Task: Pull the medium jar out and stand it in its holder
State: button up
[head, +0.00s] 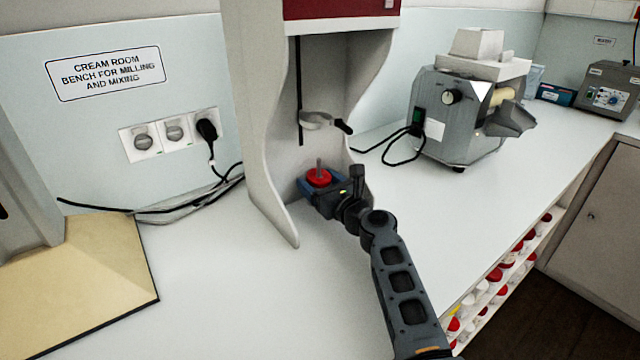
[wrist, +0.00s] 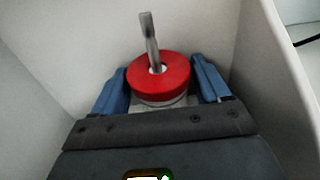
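A jar (wrist: 163,102) with a red lid (head: 319,177) stands low inside the recess of a white machine. A grey metal shaft (wrist: 149,38) sticks up through the middle of the lid, and the jar's pale body shows only as a thin band below it. My gripper (head: 322,183) reaches into the recess. Its two blue fingers lie on either side of the jar in the wrist view (wrist: 161,86), close to it. I cannot tell whether they touch it. The jar's base is hidden. A pale ring bracket (head: 316,120) with a dark handle is mounted above the jar.
The white machine's side walls (head: 262,150) flank my gripper closely. A grey mill (head: 455,115) stands to the right with a black cable on the bench. A tan board (head: 85,270) lies at left. The white bench (head: 230,300) in front is clear. Red-lidded jars (head: 493,275) fill shelves below.

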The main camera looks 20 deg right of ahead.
jog(key=c, duration=0.6)
jog(key=o, duration=0.8)
jog(key=p+v, duration=0.3)
jog(key=v, duration=0.3)
jog(key=shift+s+r, duration=0.1)
jog(key=shift+s, duration=0.05)
jog(key=shift+s+d+p, duration=0.2)
jog(key=shift+s+p, duration=0.2)
jog(key=shift+s, duration=0.3)
jog(key=shift+s, duration=0.1)
